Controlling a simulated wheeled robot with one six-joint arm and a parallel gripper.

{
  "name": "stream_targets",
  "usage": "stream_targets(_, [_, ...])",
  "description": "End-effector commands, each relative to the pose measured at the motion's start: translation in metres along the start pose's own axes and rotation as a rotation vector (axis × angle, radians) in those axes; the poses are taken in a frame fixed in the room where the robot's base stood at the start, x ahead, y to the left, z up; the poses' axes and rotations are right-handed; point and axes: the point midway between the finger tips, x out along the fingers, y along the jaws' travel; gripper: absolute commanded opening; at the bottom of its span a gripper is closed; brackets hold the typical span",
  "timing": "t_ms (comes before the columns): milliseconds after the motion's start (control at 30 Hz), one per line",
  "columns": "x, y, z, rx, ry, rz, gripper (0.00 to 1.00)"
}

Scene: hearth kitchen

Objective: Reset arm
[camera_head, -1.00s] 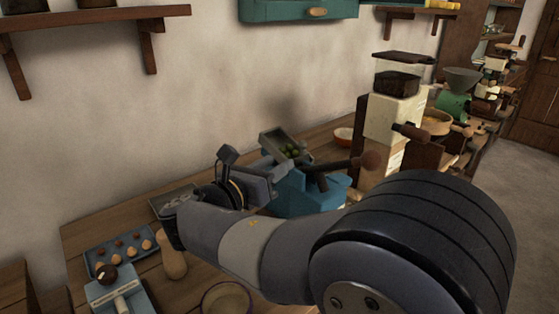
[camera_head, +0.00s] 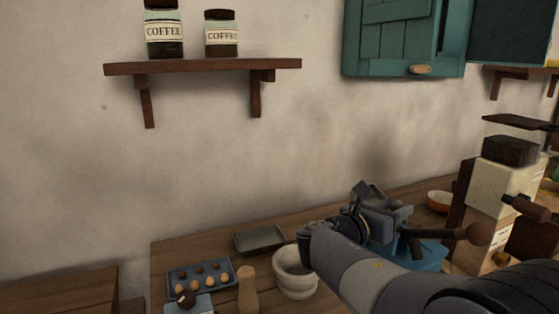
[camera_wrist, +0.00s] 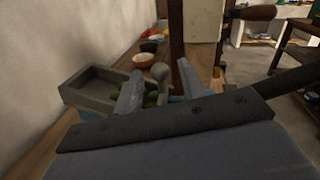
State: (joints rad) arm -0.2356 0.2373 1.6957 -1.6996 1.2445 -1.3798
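My arm reaches in from the lower right in the head view, and my gripper (camera_head: 398,216) is over the blue machine (camera_head: 425,257), partly hiding it. In the wrist view the two fingers of my gripper (camera_wrist: 160,88) stand apart with nothing visibly held. Beyond and between them is a grey hopper tray (camera_wrist: 85,90) with green olives (camera_wrist: 152,97). A rounded grey knob (camera_wrist: 160,71) shows there too. I cannot tell whether the fingers touch the tray.
A cream grinder (camera_head: 500,190) stands right of the machine, with an orange bowl (camera_head: 440,200) behind. A white mortar (camera_head: 295,273), wooden pestle (camera_head: 248,290), grey tray (camera_head: 260,239) and blue tray of small balls (camera_head: 203,277) sit left. A shelf with coffee jars (camera_head: 163,30) hangs above.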

Motion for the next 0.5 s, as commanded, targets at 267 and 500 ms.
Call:
stream_targets(267, [0.019, -0.004, 0.020, 0.001, -0.001, 0.000, 0.39])
stream_targets(500, [0.019, -0.005, 0.027, 0.000, 0.000, 0.001, 0.39])
